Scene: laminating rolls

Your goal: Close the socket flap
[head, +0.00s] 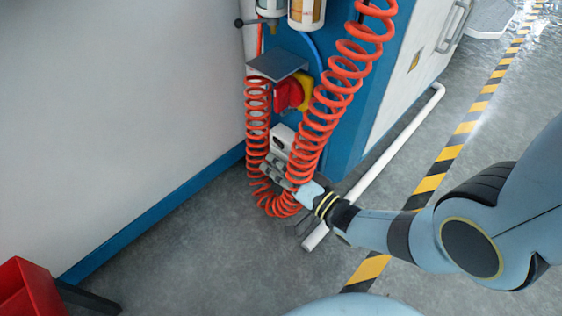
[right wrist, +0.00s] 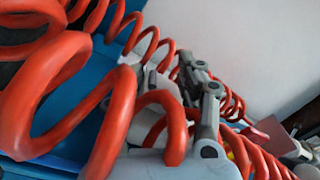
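A small white and grey box (head: 282,138), which looks like the socket, sits low on the blue cabinet side, between two hanging strands of an orange coiled hose (head: 317,128). Whether its flap is open cannot be made out. My right gripper (head: 268,170) is just below the box, among the hose loops. In the right wrist view its grey finger links (right wrist: 210,110) show behind the orange coils (right wrist: 120,110), which hide much of the fingers. I cannot tell whether they are apart or hold anything. My left gripper is in neither view.
A red and yellow rotary switch (head: 290,93) under a grey plate (head: 277,64) is above the box. A white pipe (head: 385,160) runs along the floor at right. A red bin (head: 28,288) stands at lower left. The floor between is clear.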

